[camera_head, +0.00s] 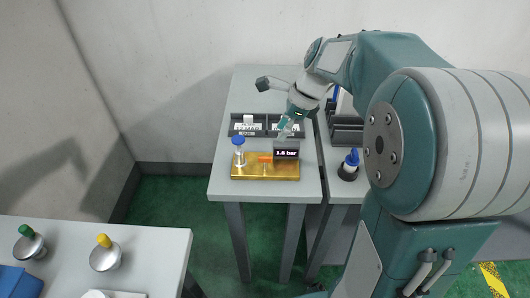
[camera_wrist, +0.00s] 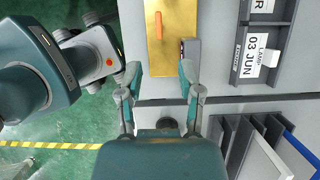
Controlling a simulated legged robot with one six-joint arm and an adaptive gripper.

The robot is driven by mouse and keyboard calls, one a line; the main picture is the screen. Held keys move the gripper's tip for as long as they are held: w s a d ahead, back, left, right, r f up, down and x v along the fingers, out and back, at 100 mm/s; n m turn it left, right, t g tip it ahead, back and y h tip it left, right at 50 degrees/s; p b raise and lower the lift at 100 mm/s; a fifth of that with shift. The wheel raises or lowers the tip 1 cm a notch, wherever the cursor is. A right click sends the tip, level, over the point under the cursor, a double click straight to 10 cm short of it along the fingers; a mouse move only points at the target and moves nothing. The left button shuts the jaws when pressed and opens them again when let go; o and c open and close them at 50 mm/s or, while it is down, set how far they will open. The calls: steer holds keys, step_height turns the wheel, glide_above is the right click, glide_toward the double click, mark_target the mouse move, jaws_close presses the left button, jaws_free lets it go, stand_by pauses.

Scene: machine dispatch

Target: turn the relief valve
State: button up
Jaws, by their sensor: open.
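A brass plate (camera_head: 250,171) sits near the front of the middle table. An orange lever (camera_head: 265,158), which looks like the relief valve's handle, lies on it; in the wrist view the lever (camera_wrist: 158,28) shows beyond my fingertips. A grey box with a display reading "1.8 bar" (camera_head: 287,153) stands at the plate's right. My gripper (camera_head: 285,128) is above and behind the plate, near that box. In the wrist view my gripper (camera_wrist: 159,70) is open, its fingers apart and nothing between them. The lever's base is hard to make out.
A blue-capped vial (camera_head: 238,147) stands at the plate's left. Black labelled trays (camera_head: 247,125) lie behind it. A black rack (camera_head: 346,130) and a blue-topped item (camera_head: 350,162) stand on the right table. A front-left table holds green- and yellow-topped round pieces (camera_head: 105,254).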

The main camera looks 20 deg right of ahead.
mark_target(265, 157)
steer(key=x, duration=1)
steer(key=shift+a+f, duration=0.1)
steer(key=shift+f, duration=0.1)
jaws_close()
